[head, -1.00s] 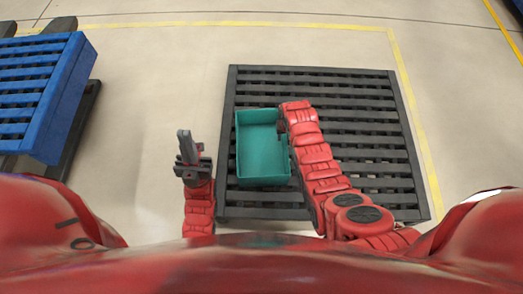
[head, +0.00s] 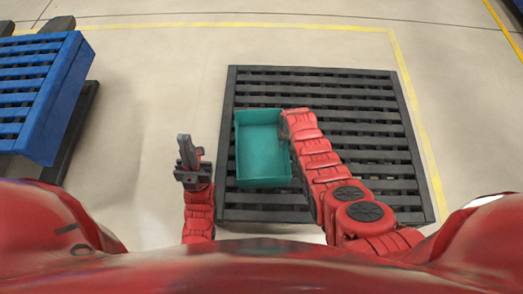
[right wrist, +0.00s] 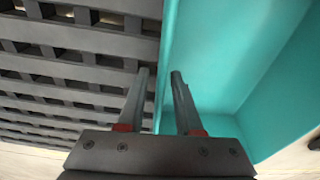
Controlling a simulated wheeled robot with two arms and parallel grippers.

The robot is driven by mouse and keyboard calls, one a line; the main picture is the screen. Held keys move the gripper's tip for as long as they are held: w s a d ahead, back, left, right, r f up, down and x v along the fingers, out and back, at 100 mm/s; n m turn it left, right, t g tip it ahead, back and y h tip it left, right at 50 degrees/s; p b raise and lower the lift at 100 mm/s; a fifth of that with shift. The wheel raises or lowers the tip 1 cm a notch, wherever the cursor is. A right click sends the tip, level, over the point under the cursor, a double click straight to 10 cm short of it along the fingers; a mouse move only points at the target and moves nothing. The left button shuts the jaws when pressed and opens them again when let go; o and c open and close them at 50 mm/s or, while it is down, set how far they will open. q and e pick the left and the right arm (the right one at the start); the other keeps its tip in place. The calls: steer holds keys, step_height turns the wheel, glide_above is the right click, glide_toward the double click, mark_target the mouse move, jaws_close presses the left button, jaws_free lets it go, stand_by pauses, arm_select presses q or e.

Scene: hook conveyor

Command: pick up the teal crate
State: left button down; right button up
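The teal crate (head: 262,150) is open-topped and stands on the left part of the black pallet (head: 350,85). My right gripper (right wrist: 160,72) is at the crate's right side wall; in the head view my wrist hides its fingers. In the right wrist view the fingers are apart and straddle the wall of the teal crate (right wrist: 225,50), one over the inside and one over the pallet slats outside. No firm contact shows. My left gripper (head: 187,150) is left of the pallet, apart from the crate, with nothing visible in it; its finger gap is unclear.
A blue slatted pallet or platform (head: 40,85) stands at the far left on a dark base. Yellow lines (head: 230,24) mark the floor around the pallet. The floor (head: 150,110) between the two pallets is clear. The right part of the black pallet is bare.

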jaws_close()
stand_by(1.2)
